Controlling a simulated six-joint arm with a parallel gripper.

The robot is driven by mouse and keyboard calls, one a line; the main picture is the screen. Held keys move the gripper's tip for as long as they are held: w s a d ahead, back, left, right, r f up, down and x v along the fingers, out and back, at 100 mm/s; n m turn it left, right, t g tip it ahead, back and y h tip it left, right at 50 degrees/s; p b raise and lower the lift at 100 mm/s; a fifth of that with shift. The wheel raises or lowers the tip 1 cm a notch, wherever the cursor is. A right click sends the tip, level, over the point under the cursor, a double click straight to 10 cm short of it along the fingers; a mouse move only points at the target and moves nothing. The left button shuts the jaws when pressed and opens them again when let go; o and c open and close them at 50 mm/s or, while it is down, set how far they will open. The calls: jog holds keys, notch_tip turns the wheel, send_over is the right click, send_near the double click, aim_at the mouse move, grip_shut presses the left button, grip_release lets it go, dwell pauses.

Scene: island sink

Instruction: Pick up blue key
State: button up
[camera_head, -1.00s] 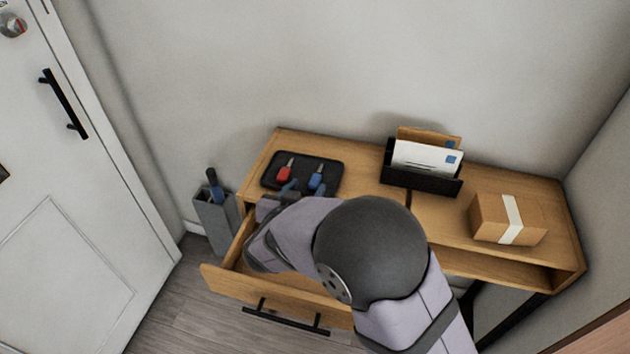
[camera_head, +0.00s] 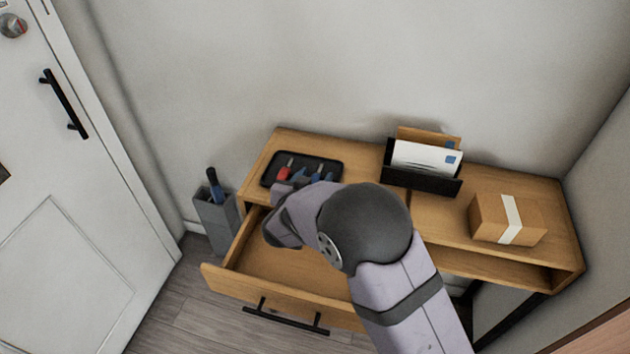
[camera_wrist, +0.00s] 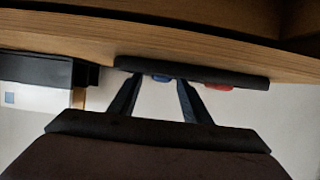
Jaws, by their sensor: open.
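The blue key (camera_head: 315,178) lies on the black tray (camera_head: 334,165) on the desk, to the right of the red key (camera_head: 283,173). My gripper (camera_head: 311,174) is at the tray's front edge, open, with its fingers around the blue key's place and partly hiding it. In the wrist view, which looks upside down, the open fingers (camera_wrist: 158,82) reach toward the tray (camera_wrist: 235,75). A bit of the blue key (camera_wrist: 160,77) shows between the fingertips. The red key (camera_wrist: 218,86) is beside the right finger. Contact with the blue key cannot be told.
An open, empty-looking drawer (camera_head: 270,290) juts out below the tray. A black letter holder (camera_head: 420,183) with envelopes and a taped cardboard box (camera_head: 480,218) stand to the right. A grey bin (camera_head: 216,220) stands left of the desk. The desk between tray and letter holder is clear.

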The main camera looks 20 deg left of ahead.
aim_at(315, 180)
grip_shut()
jog(key=shift+r, duration=0.1)
notch_tip(315, 180, up, 18)
jog(key=p, duration=0.3)
dwell(0.5)
